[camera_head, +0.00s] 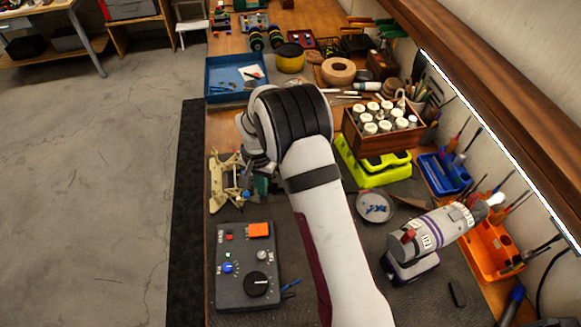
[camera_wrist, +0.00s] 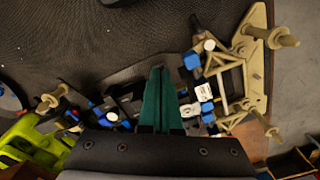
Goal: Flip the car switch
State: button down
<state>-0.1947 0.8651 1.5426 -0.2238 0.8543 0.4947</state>
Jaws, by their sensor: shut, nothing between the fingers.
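The RC car is an open beige chassis (camera_head: 228,182) on the workbench, left of my arm in the head view and partly hidden by it. In the wrist view the beige frame (camera_wrist: 235,65) spans the middle and right, with blue, black and white parts and wires. I cannot tell which small part is the switch. My gripper (camera_wrist: 160,72) has teal fingers pressed together with nothing between them. It points in over the middle of the chassis among the electronics; whether it touches them I cannot tell. In the head view a bit of my gripper (camera_head: 262,186) shows beside the car.
A control box (camera_head: 248,265) with knobs is in front of the car. A lime green case (camera_head: 375,166), a wooden crate of bottles (camera_head: 384,140) and a small round dish (camera_head: 374,207) lie right of my arm. A blue tray (camera_head: 222,78) stands behind. The bench's left edge is close to the car.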

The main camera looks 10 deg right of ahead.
jog(key=shift+r, duration=3.5)
jog(key=s+d+r, duration=0.4)
jog(key=s+r, duration=0.7)
jog(key=s, duration=0.1)
jog(key=s+d+r+y, duration=0.1)
jog(key=s+r, duration=0.1)
jog(key=s, duration=1.8)
jog(key=shift+d+y, duration=0.25)
jog(key=shift+y, duration=0.15)
